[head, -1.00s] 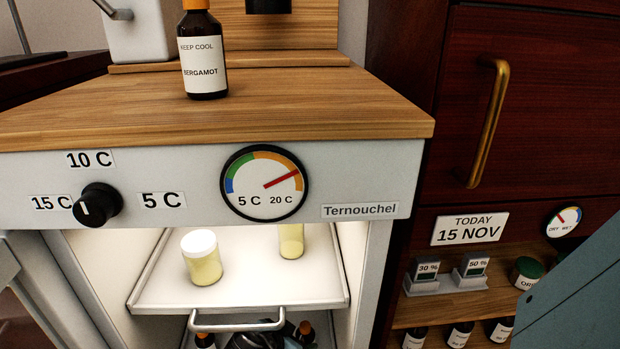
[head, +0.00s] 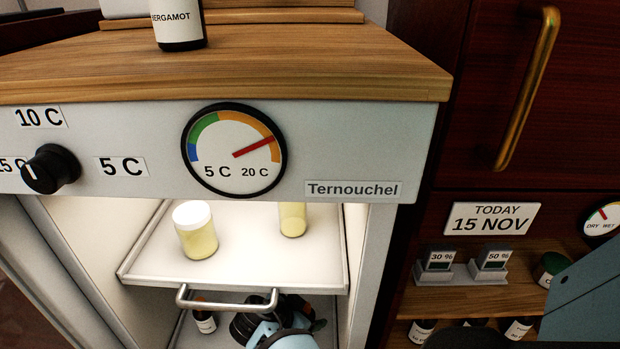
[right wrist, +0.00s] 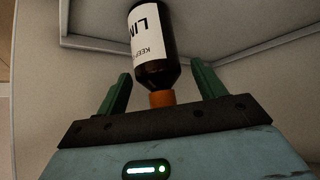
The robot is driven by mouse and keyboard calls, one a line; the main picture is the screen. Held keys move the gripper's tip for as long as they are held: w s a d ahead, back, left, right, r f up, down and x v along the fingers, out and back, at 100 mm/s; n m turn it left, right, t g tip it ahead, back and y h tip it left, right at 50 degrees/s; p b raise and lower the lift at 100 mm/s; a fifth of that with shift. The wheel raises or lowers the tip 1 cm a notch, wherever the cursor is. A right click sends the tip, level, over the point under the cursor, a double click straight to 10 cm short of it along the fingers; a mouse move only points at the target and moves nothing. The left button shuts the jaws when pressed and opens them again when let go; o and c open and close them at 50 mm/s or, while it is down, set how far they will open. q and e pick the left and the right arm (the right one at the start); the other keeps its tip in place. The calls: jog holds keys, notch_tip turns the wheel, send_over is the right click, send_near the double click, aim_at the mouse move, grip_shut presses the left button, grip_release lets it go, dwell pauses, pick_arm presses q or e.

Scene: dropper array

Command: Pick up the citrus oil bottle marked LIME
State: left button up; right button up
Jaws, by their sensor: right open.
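The LIME bottle (right wrist: 153,50) is dark brown with a white label reading "LIM" and "KEEP", and it has an orange cap (right wrist: 162,98). In the right wrist view its cap end lies between the two green fingers of my right gripper (right wrist: 161,84). The fingers are open, with a visible gap on each side. In the head view my right gripper (head: 250,324) is inside the lower part of the cooler, below the pull-out shelf. I cannot make out the LIME label there. My left gripper is not in view.
A pull-out shelf (head: 145,272) with a handle (head: 225,303) and two yellow jars overhangs the lower space. A small labelled bottle (head: 205,321) stands left of my gripper. The cooler's right wall is close. A BERGAMOT bottle (head: 178,25) stands on top.

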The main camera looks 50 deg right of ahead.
jog(key=shift+c, duration=0.2)
jog(key=c, duration=1.1)
jog(key=shift+r, duration=0.15)
